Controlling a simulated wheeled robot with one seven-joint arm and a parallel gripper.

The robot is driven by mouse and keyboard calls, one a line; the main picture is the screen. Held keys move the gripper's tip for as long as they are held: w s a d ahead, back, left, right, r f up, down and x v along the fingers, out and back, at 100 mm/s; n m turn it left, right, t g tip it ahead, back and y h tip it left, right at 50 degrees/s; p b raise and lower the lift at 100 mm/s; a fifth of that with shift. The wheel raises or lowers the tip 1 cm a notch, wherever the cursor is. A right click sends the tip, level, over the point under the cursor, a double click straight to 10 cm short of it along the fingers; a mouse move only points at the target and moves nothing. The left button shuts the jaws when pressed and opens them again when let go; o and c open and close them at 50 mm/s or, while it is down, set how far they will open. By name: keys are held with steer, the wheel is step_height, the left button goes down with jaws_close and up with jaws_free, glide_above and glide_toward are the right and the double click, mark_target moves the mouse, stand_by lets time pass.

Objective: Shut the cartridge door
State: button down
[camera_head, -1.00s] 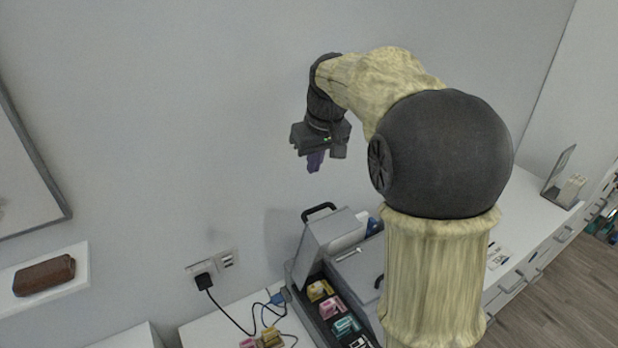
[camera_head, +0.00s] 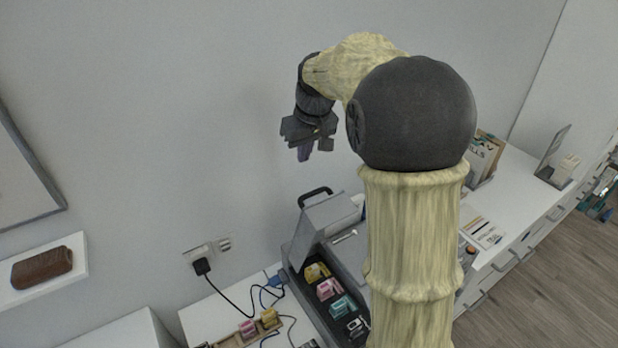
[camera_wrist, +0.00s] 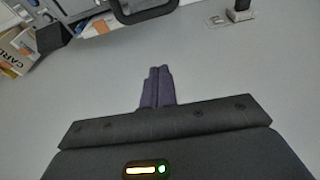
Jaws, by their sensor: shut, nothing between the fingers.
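The cartridge door (camera_head: 322,218) is a grey flap with a black handle (camera_head: 315,196) on its top edge. It stands raised on the grey machine on the desk in the head view. Below it, the open bay (camera_head: 318,291) shows yellow, pink and teal cartridges (camera_head: 328,289). My gripper (camera_head: 304,153) is above the door and apart from it, pointing down. Its purple fingers (camera_wrist: 158,86) are together and empty in the wrist view. The black handle (camera_wrist: 146,10) shows at the top of the wrist view, beyond the fingertips. My arm hides the machine's right part in the head view.
A wall socket (camera_head: 208,253) with a black plug and cable is left of the machine. A wooden tray (camera_head: 238,340) with more cartridges lies front left. Books (camera_head: 483,157) and a card (camera_head: 484,234) are on the right. The space around my gripper is free.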

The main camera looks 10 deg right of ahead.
step_height(320, 180, down, 7)
steer(key=s+p, duration=0.2)
steer(key=shift+d, duration=0.3)
steer(key=shift+d, duration=0.1)
stand_by(0.3)
steer(key=shift+s+f+b, duration=0.1)
steer(key=shift+b, duration=0.4)
